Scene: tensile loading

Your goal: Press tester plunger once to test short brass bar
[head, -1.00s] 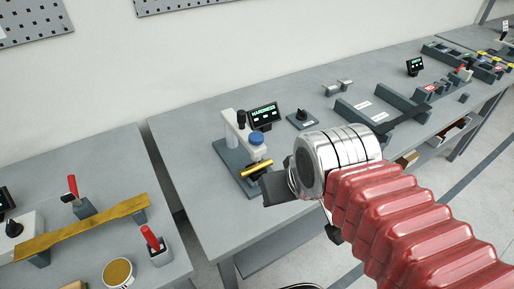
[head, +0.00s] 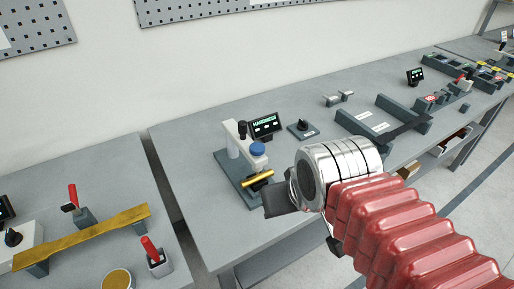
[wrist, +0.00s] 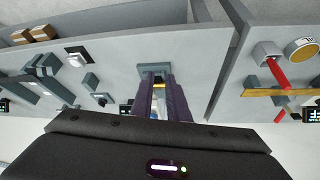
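The hardness tester (head: 233,150) stands on the middle bench with a blue round plunger (head: 257,149) on top. The short brass bar (head: 257,181) lies crosswise below the plunger, at the front of the tester. My gripper (head: 268,197) is low in front of the tester, close to the bar; its fingertips are hard to make out there. In the wrist view my gripper (wrist: 158,78) has its two purple fingers apart, with part of the brass bar (wrist: 159,86) showing between them. Whether the fingers touch the bar cannot be told.
A lit HARDNESS display (head: 265,125) stands behind the tester, with a black knob box (head: 302,128) to its right. A grey rack (head: 383,122) is farther right. The left bench holds a long brass specimen (head: 85,236) and red levers (head: 151,247). A gap separates the benches.

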